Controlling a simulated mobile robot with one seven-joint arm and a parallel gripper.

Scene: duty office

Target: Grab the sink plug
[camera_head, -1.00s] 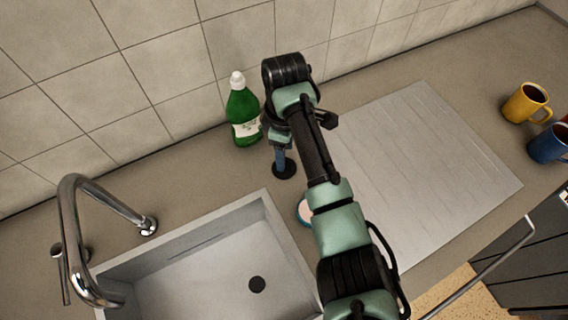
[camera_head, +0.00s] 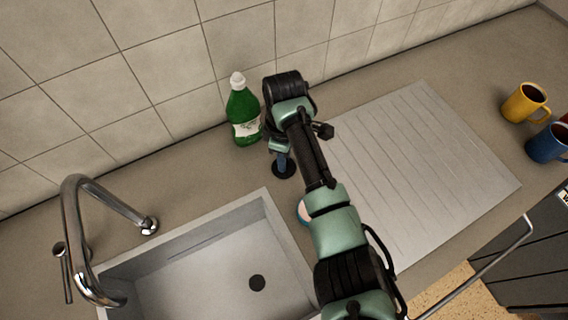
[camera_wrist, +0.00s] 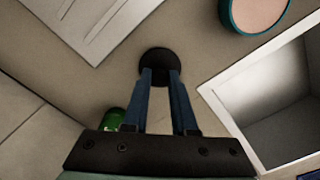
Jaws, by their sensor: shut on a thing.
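The sink plug (camera_head: 284,172) is a round black disc on the counter behind the sink's back right corner. It also shows in the wrist view (camera_wrist: 158,57), at the tips of my fingers. My gripper (camera_head: 283,160) points down at it, with its blue fingers shut on the plug; the wrist view shows the two fingertips (camera_wrist: 160,72) close together over its near part. Whether the plug touches the counter I cannot tell.
A green bottle (camera_head: 243,112) stands close left of my gripper. The grey sink (camera_head: 190,262) and tap (camera_head: 72,235) are in front and left. A drainboard (camera_head: 430,170) lies right. A round teal-rimmed thing (camera_wrist: 256,12) is partly hidden by my arm. Mugs (camera_head: 524,103) stand far right.

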